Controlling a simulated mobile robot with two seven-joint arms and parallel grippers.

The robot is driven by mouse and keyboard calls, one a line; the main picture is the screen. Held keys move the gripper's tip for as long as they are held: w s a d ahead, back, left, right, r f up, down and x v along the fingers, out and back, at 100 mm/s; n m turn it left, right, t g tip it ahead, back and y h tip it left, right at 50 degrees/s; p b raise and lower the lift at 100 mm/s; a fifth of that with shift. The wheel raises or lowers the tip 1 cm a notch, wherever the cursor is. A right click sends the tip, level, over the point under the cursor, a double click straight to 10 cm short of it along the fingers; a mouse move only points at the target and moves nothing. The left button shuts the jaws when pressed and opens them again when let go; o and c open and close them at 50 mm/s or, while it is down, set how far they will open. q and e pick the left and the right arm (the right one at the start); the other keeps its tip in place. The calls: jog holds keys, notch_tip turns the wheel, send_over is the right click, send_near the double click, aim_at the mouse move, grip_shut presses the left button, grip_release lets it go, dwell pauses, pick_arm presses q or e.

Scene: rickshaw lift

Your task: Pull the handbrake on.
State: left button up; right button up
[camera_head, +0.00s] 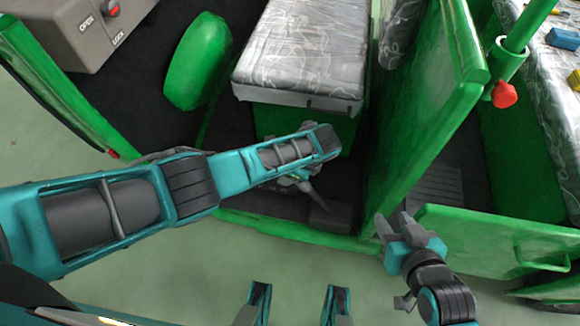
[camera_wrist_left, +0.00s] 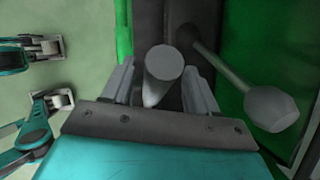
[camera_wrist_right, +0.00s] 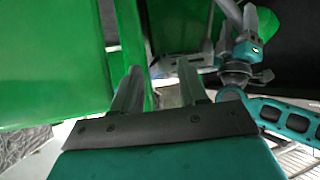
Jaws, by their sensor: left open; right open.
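Two grey levers show in the left wrist view. A thick, round-ended lever (camera_wrist_left: 164,64) stands between the fingers of my open left gripper (camera_wrist_left: 160,82); I cannot tell whether they touch it. A thin lever with a faceted knob (camera_wrist_left: 270,108) slants away on the right, outside the fingers. I cannot tell for sure which one is the handbrake. In the head view, my left forearm hides most of the levers and the left gripper, low in the green cab's footwell. My right gripper (camera_head: 397,228) is open and empty beside the green door panel, away from the levers.
A plastic-wrapped seat (camera_head: 302,50) stands behind my left arm. The tall green panel (camera_head: 432,90) separates the two grippers. A low green panel (camera_head: 495,240) lies right of my right gripper. A grey box marked OPEN and LOCK (camera_head: 75,30) is at upper left.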

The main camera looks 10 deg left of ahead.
jog(key=shift+w+r, duration=0.1)
pick_arm(q)
jog(key=shift+r, duration=0.2)
jog(key=p+v, duration=0.2)
jog(key=v, duration=0.2)
jog(key=shift+r+p, duration=0.25)
jog(key=shift+p, duration=0.15)
jog(key=p+v, duration=0.2)
jog(key=v, duration=0.6)
jog(key=shift+d+p, duration=0.15)
jog(key=shift+p, duration=0.15)
pick_arm(e)
jog(key=shift+s+d+r+h, duration=0.2)
jog(key=shift+s+d+r, duration=0.1)
jog(key=shift+d+r, duration=0.3)
jog(key=shift+s+d+r+h, duration=0.2)
jog(key=shift+s+d+r, duration=0.1)
jog(key=shift+d+r, duration=0.25)
pick_arm(q)
jog(key=shift+s, duration=0.1)
pick_arm(e)
jog(key=shift+a, duration=0.1)
